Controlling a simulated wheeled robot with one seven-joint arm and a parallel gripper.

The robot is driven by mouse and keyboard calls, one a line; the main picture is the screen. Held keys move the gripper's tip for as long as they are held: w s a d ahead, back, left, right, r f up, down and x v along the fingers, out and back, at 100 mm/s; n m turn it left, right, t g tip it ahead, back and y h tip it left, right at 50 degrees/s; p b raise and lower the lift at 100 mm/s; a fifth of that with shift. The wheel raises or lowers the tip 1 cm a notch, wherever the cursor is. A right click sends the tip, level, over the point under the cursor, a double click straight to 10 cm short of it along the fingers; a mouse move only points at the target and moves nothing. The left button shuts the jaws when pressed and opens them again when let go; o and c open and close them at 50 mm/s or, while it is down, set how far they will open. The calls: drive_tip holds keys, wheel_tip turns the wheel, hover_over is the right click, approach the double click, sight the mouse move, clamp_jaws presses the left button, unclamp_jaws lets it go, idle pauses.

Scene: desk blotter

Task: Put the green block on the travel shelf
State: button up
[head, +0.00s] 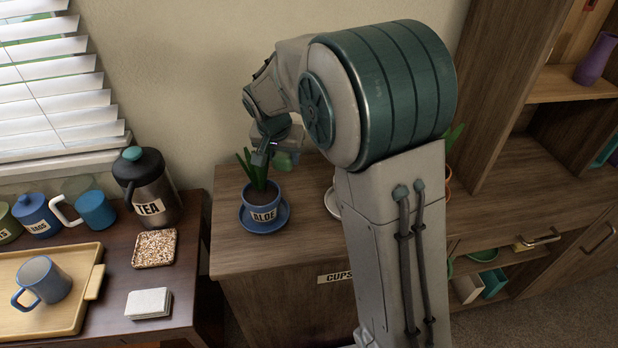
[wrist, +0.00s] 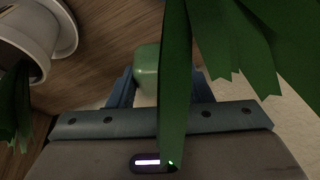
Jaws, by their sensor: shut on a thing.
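My gripper (head: 270,150) is above the cabinet top, close beside the leaves of the potted aloe. It is shut on the green block (wrist: 147,68), which sits between the two fingers in the wrist view. A long green leaf crosses in front of the right finger and part of the block there. In the head view the green block (head: 283,161) shows partly, just below the gripper. No shelf in view carries a readable "travel" label, so I cannot tell which is the travel shelf. Wooden shelving (head: 560,85) stands at the right.
The aloe (head: 264,214) stands in a blue pot on a blue saucer. A white pot (wrist: 35,30) shows in the wrist view. A purple vase (head: 596,58) stands on the right shelving. The left table holds a tea canister (head: 148,190), mugs and a wooden tray (head: 75,310).

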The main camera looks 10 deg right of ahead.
drive_tip(key=d, duration=0.1)
drive_tip(key=s+d+f, duration=0.1)
drive_tip(key=d, duration=0.1)
drive_tip(key=d+f, duration=0.1)
drive_tip(key=d, duration=0.1)
drive_tip(key=shift+s+d+f, duration=0.25)
drive_tip(key=shift+s, duration=0.1)
wheel_tip(320, 180, down, 4)
drive_tip(key=shift+b, duration=0.3)
drive_tip(key=shift+d+f, duration=0.2)
drive_tip(key=shift+d, duration=0.05)
drive_tip(key=shift+f, duration=0.15)
drive_tip(key=o, duration=1.2)
